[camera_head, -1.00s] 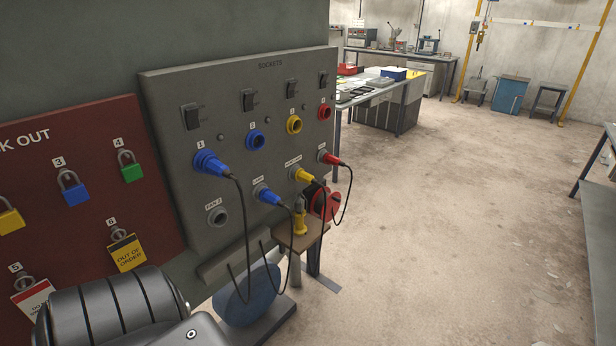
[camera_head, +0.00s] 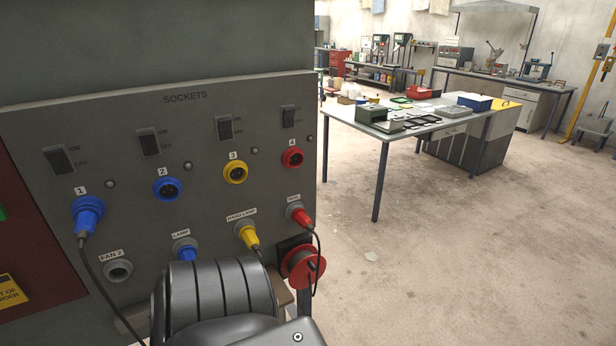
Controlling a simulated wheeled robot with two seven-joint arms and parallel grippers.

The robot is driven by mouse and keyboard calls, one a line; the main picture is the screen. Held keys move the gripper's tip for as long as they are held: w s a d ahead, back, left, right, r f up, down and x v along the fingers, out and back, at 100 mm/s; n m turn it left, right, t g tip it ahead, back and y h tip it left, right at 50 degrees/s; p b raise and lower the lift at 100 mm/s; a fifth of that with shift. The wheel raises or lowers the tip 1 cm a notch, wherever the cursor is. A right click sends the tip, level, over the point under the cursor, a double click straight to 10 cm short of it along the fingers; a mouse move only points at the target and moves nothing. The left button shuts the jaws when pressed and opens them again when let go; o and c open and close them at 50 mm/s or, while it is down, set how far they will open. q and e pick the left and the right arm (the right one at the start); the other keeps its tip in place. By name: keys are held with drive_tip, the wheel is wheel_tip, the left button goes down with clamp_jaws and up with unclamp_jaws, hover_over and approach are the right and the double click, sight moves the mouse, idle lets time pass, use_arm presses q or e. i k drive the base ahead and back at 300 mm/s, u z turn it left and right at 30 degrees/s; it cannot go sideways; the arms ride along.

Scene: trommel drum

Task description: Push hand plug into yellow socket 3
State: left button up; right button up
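The yellow socket 3 (camera_head: 235,172) is a round, empty inlet on the grey sockets panel, below a rocker switch. The yellow plug (camera_head: 249,237) sits in the lower holder labelled hand lamp, with a dark cable hanging from it. My arm (camera_head: 220,300) comes in at the bottom centre, below the yellow plug, and hides the lower part of the panel. I cannot tell which arm it is. No gripper fingers show in the head view.
A blue plug (camera_head: 88,214) is in socket 1; blue socket 2 (camera_head: 168,188) and red socket 4 (camera_head: 292,157) are empty. A blue lamp plug (camera_head: 185,250) and red plug (camera_head: 299,215) sit in lower holders. A red reel (camera_head: 302,264) is beside the panel. Floor at right is clear.

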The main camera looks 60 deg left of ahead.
sight(248, 234)
drive_tip(key=i, duration=1.65)
drive_tip(key=u, duration=2.55)
